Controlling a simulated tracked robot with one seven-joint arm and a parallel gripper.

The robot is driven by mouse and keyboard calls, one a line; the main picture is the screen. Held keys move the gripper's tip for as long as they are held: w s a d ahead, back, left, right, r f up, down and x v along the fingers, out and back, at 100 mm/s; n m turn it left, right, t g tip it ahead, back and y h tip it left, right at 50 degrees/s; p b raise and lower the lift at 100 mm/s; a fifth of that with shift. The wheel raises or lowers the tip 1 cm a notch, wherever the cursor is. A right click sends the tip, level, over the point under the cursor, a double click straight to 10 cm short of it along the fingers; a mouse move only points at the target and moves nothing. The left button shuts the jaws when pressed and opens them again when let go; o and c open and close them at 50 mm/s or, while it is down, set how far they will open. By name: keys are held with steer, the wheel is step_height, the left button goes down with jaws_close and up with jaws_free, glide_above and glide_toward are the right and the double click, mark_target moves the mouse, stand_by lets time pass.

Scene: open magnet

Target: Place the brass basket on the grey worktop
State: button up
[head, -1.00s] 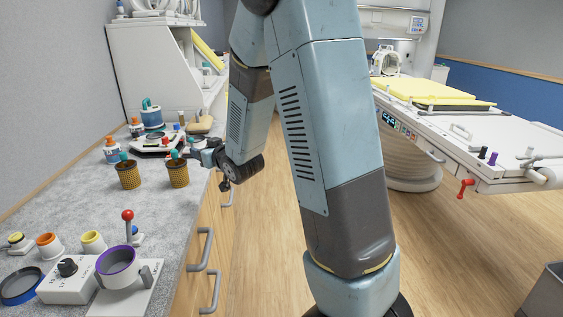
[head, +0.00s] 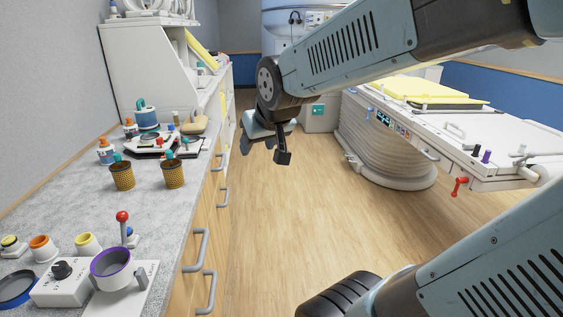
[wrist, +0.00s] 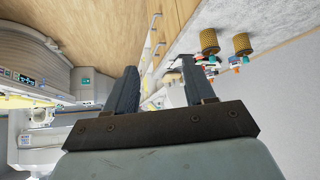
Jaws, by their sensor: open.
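Two brass baskets stand upright on the grey worktop (head: 75,215): a left one (head: 122,176) and a right one (head: 173,174), each with a teal item showing at its top. Both also show in the wrist view, one here (wrist: 209,41) and the other beside it (wrist: 242,44). My gripper (head: 283,157) is over the floor to the right of the worktop, apart from both baskets. In the wrist view its two fingers (wrist: 158,90) are spread and nothing is between them.
A white control box (head: 62,284), a purple-rimmed cup (head: 111,268) and several coloured-ring jars crowd the worktop's near end. Drawer handles (head: 196,250) jut from the front. A patient table (head: 490,145) stands at the right.

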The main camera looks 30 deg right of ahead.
steer(key=s+g, duration=0.2)
steer(key=s, duration=0.9)
steer(key=shift+s+a+r+g, duration=0.15)
steer(key=shift+s+r+g, duration=0.15)
steer(key=shift+r, duration=0.05)
stand_by(0.3)
